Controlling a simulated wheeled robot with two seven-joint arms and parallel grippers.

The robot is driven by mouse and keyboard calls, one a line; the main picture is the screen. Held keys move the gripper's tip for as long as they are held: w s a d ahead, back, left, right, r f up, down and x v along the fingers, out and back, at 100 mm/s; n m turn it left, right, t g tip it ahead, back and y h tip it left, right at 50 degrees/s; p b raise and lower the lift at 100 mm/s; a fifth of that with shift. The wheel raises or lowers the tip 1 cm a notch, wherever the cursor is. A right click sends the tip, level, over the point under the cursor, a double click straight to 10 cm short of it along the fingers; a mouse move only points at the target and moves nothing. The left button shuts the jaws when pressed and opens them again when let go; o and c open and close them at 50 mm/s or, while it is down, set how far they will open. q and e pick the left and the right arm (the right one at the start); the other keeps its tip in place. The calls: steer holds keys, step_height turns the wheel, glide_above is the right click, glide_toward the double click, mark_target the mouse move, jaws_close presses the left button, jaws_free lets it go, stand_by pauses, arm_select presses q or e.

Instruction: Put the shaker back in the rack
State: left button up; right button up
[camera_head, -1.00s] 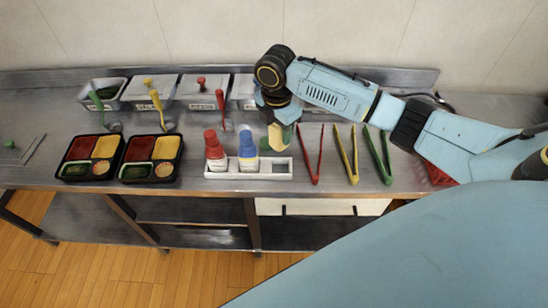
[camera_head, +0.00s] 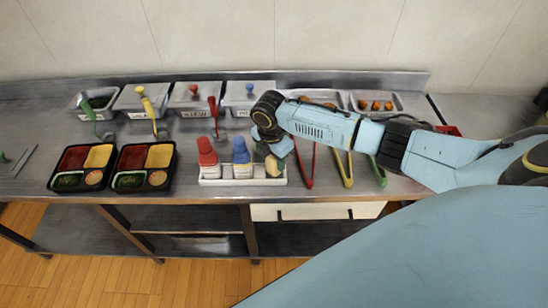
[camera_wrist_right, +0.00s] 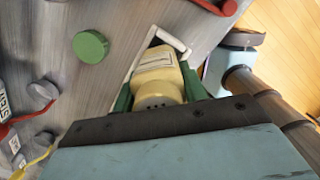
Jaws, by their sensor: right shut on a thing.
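The white rack (camera_head: 211,181) stands near the front edge of the steel counter. A red-topped shaker (camera_head: 207,155) and a blue-topped shaker (camera_head: 241,152) stand upright in its left and middle places. My right gripper (camera_head: 272,158) is at the rack's right end, shut on a yellow shaker (camera_head: 273,167). In the right wrist view the yellow shaker (camera_wrist_right: 157,80) sits between the green fingers, with the white rack edge (camera_wrist_right: 178,42) around its far end. I cannot tell whether its base rests on the rack. My left gripper is not in view.
Red tongs (camera_head: 308,178), yellow tongs (camera_head: 346,175) and green tongs (camera_head: 379,174) lie right of the rack, close to my right arm. Two filled bento trays (camera_head: 112,183) stand to the left. Lidded containers (camera_head: 195,98) line the back.

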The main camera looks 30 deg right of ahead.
steer(key=shift+f, duration=0.1)
steer(key=shift+f, duration=0.25)
steer(key=o, duration=1.1)
steer(key=shift+r, duration=0.15)
steer(key=shift+r, duration=0.3)
steer(key=r, duration=0.8)
steer(key=a+r, duration=0.1)
steer(key=r, duration=0.3)
steer(key=shift+p, duration=0.4)
steer(key=shift+f, duration=0.1)
